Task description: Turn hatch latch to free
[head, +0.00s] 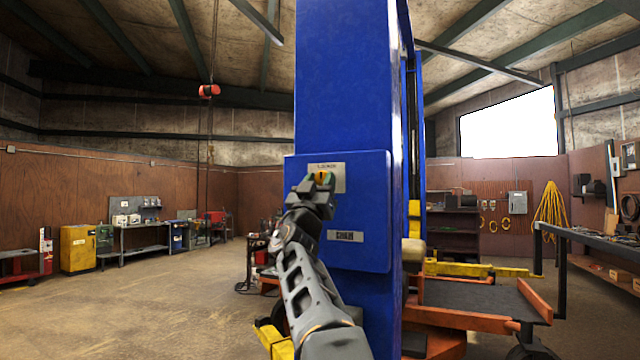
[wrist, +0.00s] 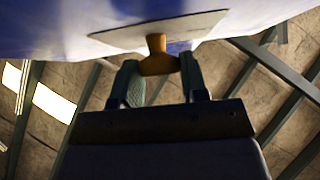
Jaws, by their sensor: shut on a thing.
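The hatch latch (wrist: 157,58) is a small yellow-orange knob on a pale label plate (head: 338,172). The plate is fixed to the blue hatch panel (head: 360,210) on the lift column. My gripper (head: 322,181) is at the plate and covers most of the latch in the head view. In the wrist view my gripper (wrist: 160,72) has its two green-grey fingers on either side of the latch, shut on it. The lettering on the plate is too small to read surely.
The blue column (head: 345,80) rises above the panel. A lower label (head: 346,236) sits on the panel under the latch. Yellow and orange lift parts (head: 470,270) stand to the right. Open floor (head: 150,300) lies to the left.

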